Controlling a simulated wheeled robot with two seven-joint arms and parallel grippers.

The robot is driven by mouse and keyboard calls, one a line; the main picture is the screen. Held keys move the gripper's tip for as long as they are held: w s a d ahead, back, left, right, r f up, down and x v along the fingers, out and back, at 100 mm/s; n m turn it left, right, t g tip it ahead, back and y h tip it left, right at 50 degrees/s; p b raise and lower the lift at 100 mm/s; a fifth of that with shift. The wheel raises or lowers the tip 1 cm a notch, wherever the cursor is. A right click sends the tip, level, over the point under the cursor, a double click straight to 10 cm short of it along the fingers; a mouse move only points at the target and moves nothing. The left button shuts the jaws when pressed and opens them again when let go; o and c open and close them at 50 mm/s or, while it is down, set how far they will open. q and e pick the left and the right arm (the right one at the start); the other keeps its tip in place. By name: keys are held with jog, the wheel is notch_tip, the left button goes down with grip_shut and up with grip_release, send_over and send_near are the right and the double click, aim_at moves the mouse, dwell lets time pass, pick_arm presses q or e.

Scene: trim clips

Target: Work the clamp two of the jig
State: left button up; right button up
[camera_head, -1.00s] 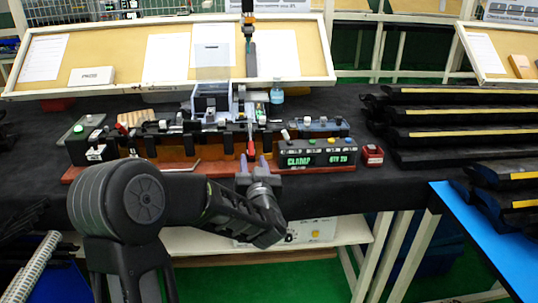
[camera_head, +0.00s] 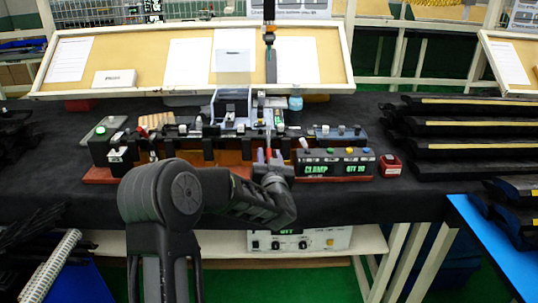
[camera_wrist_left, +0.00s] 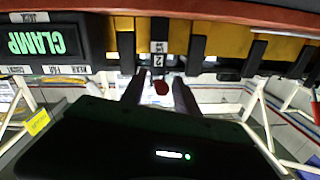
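The jig (camera_head: 225,150) is a long dark fixture with orange-brown panels on a red base, across the middle of the table. In the left wrist view a clamp with a red tip (camera_wrist_left: 161,88) shows in front of the jig, below a label reading 2 (camera_wrist_left: 158,61). My left gripper (camera_head: 267,156) is at the jig's front edge, left of the display box. In the left wrist view the fingers of my left gripper (camera_wrist_left: 159,90) are apart, one on each side of the red tip, with gaps visible. Contact cannot be told. My right gripper is not in view.
A display box (camera_head: 336,164) reading CLAMP and QTY 20 stands just right of my left gripper. A small red container (camera_head: 390,166) is beside it. A tool (camera_head: 269,45) hangs above the jig. Long black trim parts (camera_head: 465,123) are stacked at the right.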

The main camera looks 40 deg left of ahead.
pick_arm(q)
grip_shut()
dwell(0.4)
dwell(1.1)
